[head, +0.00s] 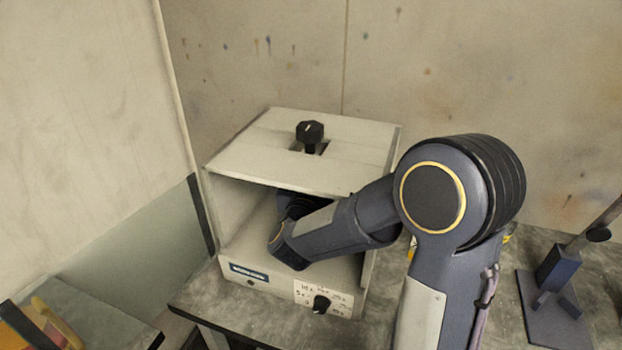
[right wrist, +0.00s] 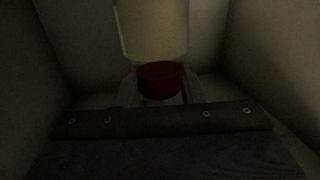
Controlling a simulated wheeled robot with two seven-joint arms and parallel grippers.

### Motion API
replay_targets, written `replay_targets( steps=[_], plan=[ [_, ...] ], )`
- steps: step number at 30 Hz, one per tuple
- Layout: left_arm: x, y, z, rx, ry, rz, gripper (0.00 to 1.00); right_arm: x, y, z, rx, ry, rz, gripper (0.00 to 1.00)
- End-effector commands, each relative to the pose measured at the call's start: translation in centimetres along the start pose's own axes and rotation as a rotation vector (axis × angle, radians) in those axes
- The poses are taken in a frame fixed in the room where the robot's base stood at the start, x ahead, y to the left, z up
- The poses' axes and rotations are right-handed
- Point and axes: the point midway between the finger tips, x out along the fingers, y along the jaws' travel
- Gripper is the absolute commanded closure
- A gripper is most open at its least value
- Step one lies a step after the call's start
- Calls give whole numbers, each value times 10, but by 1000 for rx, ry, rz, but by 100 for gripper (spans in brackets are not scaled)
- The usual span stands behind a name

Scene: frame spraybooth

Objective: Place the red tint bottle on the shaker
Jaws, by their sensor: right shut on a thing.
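My right arm reaches in through the open front. Its gripper is hidden inside in the head view. In the right wrist view, my right gripper (right wrist: 160,97) is shut on the red tint bottle, whose red part (right wrist: 160,78) shows dimly between the fingers. A pale cylindrical part (right wrist: 153,28) shows directly beyond the red part. It is too dark to tell whether the bottle touches the shaker's floor. My left gripper is out of view.
The shaker stands on a grey worktop (head: 205,297), close to the back wall. Its roof and side walls closely surround my right wrist. A dark stand (head: 556,300) with a tilted post is at the right. Yellow and orange items (head: 50,325) lie at the lower left.

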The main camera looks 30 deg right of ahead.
Motion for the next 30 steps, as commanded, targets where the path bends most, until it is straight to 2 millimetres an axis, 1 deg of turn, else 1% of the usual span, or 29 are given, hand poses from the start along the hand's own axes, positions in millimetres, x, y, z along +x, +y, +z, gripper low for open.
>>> replay_targets(
  steps=[1, 5, 12, 16, 20, 27, 30],
  plan=[
    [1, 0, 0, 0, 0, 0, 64, 0, 0, 1, 0, 0, 0, 61],
    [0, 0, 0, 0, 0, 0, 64, 0, 0, 1, 0, 0, 0, 44],
    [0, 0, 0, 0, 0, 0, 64, 0, 0, 0, 0, 0, 0, 43],
    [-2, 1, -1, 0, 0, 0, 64, -2, 0, -3, 1, 0, -1, 43],
    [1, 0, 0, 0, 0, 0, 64, -21, -1, -2, 2, 0, -4, 43],
    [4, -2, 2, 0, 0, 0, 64, -74, -2, -2, 2, 0, -7, 43],
    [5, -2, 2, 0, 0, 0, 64, -93, -1, -2, 1, 1, -6, 43]
  ],
)
